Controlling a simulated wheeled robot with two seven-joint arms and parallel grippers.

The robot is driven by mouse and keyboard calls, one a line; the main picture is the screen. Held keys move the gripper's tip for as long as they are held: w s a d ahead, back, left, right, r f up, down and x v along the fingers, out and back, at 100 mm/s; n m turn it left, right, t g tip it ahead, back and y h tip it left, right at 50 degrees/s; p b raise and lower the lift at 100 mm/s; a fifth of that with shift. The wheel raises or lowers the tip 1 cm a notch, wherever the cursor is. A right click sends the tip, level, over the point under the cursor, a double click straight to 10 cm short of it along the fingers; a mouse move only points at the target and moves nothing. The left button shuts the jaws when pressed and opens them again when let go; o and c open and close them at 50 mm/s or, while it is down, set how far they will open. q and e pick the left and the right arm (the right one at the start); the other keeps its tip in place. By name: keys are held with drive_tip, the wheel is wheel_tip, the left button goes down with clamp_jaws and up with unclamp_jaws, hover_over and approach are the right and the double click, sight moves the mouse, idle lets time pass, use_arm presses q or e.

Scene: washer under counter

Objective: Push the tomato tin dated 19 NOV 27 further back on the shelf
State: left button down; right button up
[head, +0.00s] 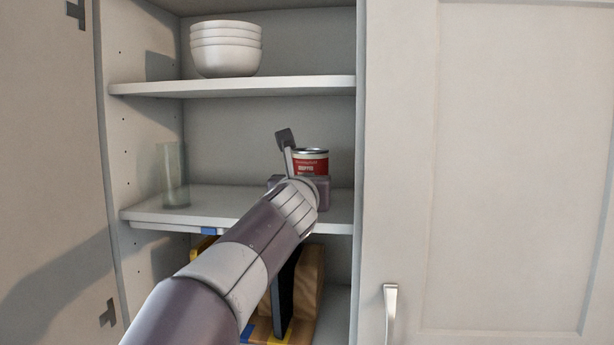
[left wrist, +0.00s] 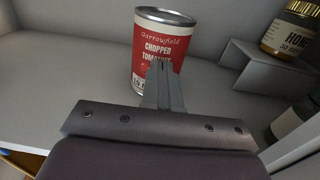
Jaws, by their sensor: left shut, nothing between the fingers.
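The tomato tin (head: 311,162) stands upright on the middle shelf (head: 150,214), partly hidden behind my left gripper in the head view. In the head view my wrist hides the fingertips. My right gripper is not in view.
A honey jar (left wrist: 288,32) stands on a grey riser (left wrist: 262,70) right of the tin, with another jar (left wrist: 298,118) lower down. A clear glass (head: 172,175) stands at the shelf's left. Stacked bowls (head: 225,50) are above. The closed cabinet door (head: 520,170) is at right.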

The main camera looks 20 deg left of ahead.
use_arm(q)
drive_tip(key=shift+s+a+r, duration=0.15)
drive_tip(key=shift+s+r, duration=0.1)
drive_tip(key=shift+s, duration=0.4)
drive_tip(key=shift+w+f, duration=0.1)
drive_tip(key=shift+w, duration=0.2)
drive_tip(key=p+x, duration=0.3)
drive_tip(key=x, duration=0.3)
drive_tip(key=shift+w, duration=0.15)
drive_tip(key=shift+w+a, duration=0.1)
drive_tip(key=shift+w, duration=0.1)
drive_tip(key=shift+f, duration=0.1)
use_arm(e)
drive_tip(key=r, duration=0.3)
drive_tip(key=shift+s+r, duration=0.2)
use_arm(q)
drive_tip(key=shift+s, duration=0.1)
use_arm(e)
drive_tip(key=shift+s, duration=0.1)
